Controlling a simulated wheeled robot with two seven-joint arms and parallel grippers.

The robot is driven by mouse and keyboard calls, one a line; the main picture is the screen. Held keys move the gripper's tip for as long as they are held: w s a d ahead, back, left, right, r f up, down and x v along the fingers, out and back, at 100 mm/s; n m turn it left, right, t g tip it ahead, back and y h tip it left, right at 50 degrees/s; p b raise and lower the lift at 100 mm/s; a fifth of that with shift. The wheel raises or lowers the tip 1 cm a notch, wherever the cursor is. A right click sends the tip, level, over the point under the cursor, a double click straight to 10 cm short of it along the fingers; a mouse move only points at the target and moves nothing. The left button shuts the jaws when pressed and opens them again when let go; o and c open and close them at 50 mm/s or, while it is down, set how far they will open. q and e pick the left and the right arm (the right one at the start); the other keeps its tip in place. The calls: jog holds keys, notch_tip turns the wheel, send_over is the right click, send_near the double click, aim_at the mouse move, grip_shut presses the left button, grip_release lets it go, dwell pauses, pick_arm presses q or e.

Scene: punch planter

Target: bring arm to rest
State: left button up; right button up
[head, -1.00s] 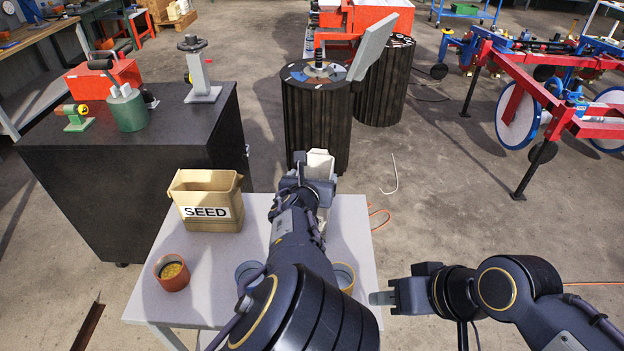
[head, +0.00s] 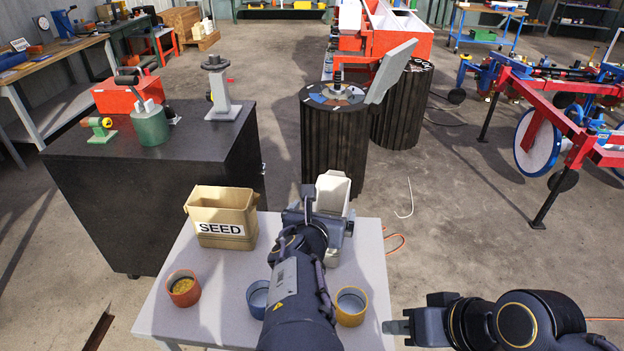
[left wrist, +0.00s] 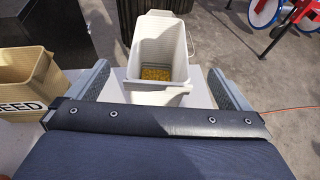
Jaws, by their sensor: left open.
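My left gripper (head: 328,212) is open, and its arm reaches over the table from the bottom of the head view. A white container (head: 333,192) stands upright at the table's far edge, just beyond and between the open fingers. In the left wrist view the white container (left wrist: 160,42) holds yellow grains, and gaps show between it and both fingers (left wrist: 158,72). My right gripper (head: 400,327) is at the lower right, beside the table's right edge, pointing left. Its finger opening cannot be made out, and nothing is seen in it.
The grey table (head: 215,270) bears a SEED box (head: 222,217), an orange cup (head: 183,288) of grains, a blue-grey cup (head: 257,298) and a yellow-orange cup (head: 351,306). A black cabinet (head: 150,200) and a dark drum (head: 334,140) stand beyond.

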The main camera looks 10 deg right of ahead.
pick_arm(q)
jog(key=s+a+n+g+y+p, duration=0.3)
jog(key=a+n+g+p, duration=0.2)
jog(key=a+n, duration=1.55)
jog(key=s+a+r+n+p, duration=0.2)
jog(key=s+a+r+n, duration=0.1)
jog(key=s+n, duration=0.4)
jog(key=s+a+r+n+g+p, duration=0.1)
jog(key=s+a+r+n, duration=0.3)
jog(key=s+n, duration=0.4)
jog(key=s+a+r+n+h+p, duration=0.1)
jog(key=s+a+r+n+p, duration=0.2)
jog(key=s+a+n, duration=0.3)
jog(key=s+n, duration=0.1)
jog(key=s, duration=0.1)
jog(key=shift+s+r+g, duration=0.35)
jog(key=shift+g, duration=0.05)
